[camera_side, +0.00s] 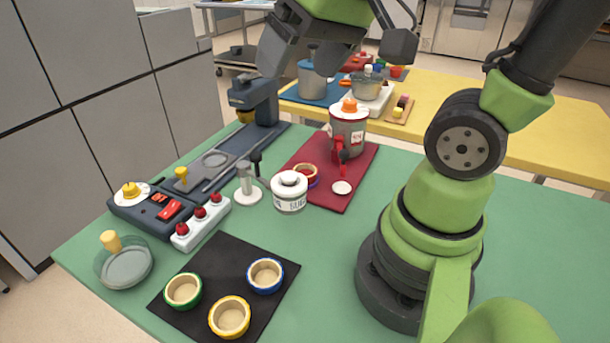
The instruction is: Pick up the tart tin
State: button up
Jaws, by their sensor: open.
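Three small round tins with tan insides sit on a black mat (228,259) at the front: one with a green rim (183,291), one yellow (230,317), one blue (266,275). I cannot tell which is meant by the tart tin. Another small ring-shaped tin with a red and purple rim (305,175) sits on the red mat, partly behind the white jar. My gripper (338,48) is open at the top of the view, its dark fingers wide apart. It appears high above the table, away from the tins, with nothing between the fingers.
A white lidded jar (289,192), a grey-and-red canister (348,130) and a small white stand (247,186) stand mid-table. A dark machine (165,200) and a white block with red knobs (201,222) line the left. A glass dish (124,267) is front left. Green table (335,250) is clear right of the black mat.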

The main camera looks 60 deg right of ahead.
jog(key=w+d+f+g, duration=0.2)
jog(key=w+d+f, duration=0.2)
jog(key=g, duration=0.4)
send_over(305, 166)
jog(key=s+a, duration=0.1)
jog(key=a, duration=0.1)
jog(key=shift+h, duration=0.4)
notch_tip(305, 166, down, 18)
jog(key=shift+r, duration=0.1)
jog(key=shift+f, duration=3)
jog(key=c, duration=1.1)
jog(key=shift+r, duration=0.15)
